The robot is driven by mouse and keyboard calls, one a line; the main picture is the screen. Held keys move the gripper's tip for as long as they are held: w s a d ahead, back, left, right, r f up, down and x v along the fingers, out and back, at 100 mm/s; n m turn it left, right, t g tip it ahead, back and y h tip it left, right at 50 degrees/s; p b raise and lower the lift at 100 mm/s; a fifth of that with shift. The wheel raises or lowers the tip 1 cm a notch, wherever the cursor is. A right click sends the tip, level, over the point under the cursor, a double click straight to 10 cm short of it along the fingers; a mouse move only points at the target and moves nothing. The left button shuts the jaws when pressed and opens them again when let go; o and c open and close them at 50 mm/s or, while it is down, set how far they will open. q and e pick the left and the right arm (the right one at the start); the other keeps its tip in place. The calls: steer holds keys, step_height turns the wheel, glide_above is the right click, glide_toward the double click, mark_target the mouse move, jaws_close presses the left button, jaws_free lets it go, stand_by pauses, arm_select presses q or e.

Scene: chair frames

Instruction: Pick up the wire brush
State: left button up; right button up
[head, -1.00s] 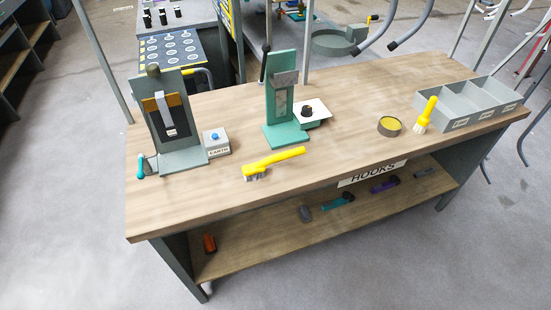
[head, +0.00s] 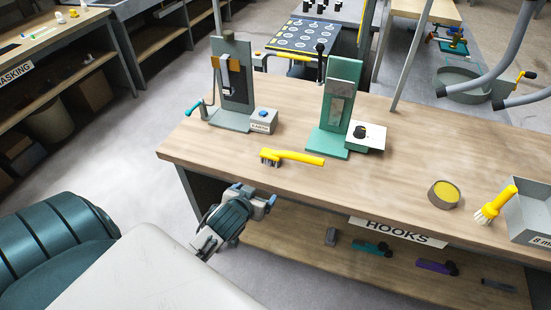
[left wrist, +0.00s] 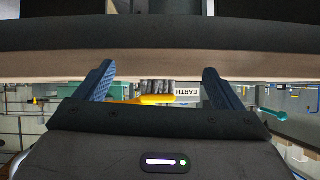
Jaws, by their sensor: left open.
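The wire brush (head: 300,158) lies on the wooden bench near its front edge, its yellow handle pointing right and its grey bristle head at the left end. In the left wrist view the brush (left wrist: 150,99) shows beyond and between the open fingers, its handle partly hidden by the gripper body. My left gripper (head: 254,190) is open and empty, in front of the bench edge and apart from the brush. It also shows in the left wrist view (left wrist: 158,75). My right gripper is not in view.
A grey fixture (head: 232,118) with a small box labelled EARTH (head: 263,121) and a green stand (head: 332,138) stand behind the brush. The lower shelf (head: 285,245) holds small tools.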

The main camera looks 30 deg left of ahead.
arm_select(q)
steer(key=t, duration=0.2)
glide_toward(269, 159)
steer(key=f, duration=0.2)
steer(key=w, duration=0.1)
steer(key=w+a, duration=0.1)
steer(key=w, duration=0.1)
steer(key=w+f+p, duration=0.1)
steer(key=w, duration=0.1)
steer(key=shift+a, duration=0.2)
steer(key=shift+w+a+f, duration=0.1)
steer(key=shift+w+f, duration=0.1)
steer(key=shift+w, duration=0.4)
steer(key=shift+w+a+n+p, duration=0.1)
steer(key=shift+w+n+p, duration=0.2)
steer(key=shift+p, duration=0.1)
steer(key=p+x, duration=0.1)
steer(key=x, duration=0.2)
steer(key=shift+w, duration=0.25)
steer(key=shift+w+a+f+p, duration=0.1)
steer(key=shift+w+f+p, duration=0.2)
steer(key=shift+w, duration=0.15)
steer(key=shift+c, duration=0.7)
steer(key=c, duration=1)
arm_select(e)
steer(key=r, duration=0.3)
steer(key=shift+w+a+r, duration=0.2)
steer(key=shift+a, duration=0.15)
